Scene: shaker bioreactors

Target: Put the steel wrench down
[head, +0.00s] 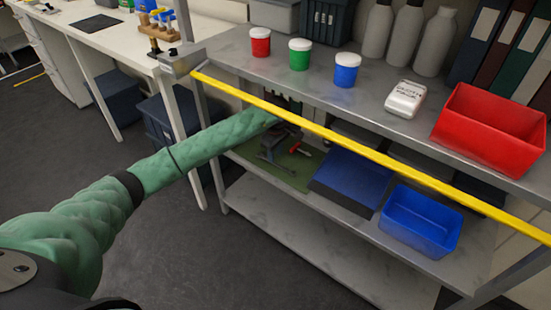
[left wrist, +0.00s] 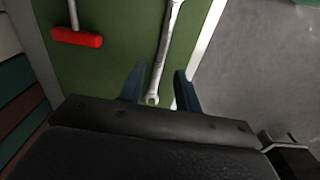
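The steel wrench (left wrist: 169,42) shows in the left wrist view. It appears to lie along the green mat (left wrist: 118,72), close to the mat's pale edge. My left gripper (left wrist: 160,84) is open. Its two dark blue fingers are apart, with the wrench's lower end between them and gaps visible on both sides. The wrench cannot be made out clearly there. My right gripper is not in view.
A red-handled tool (left wrist: 78,38) lies on the mat, left of the wrench. A red bin (head: 489,128) stands on top.

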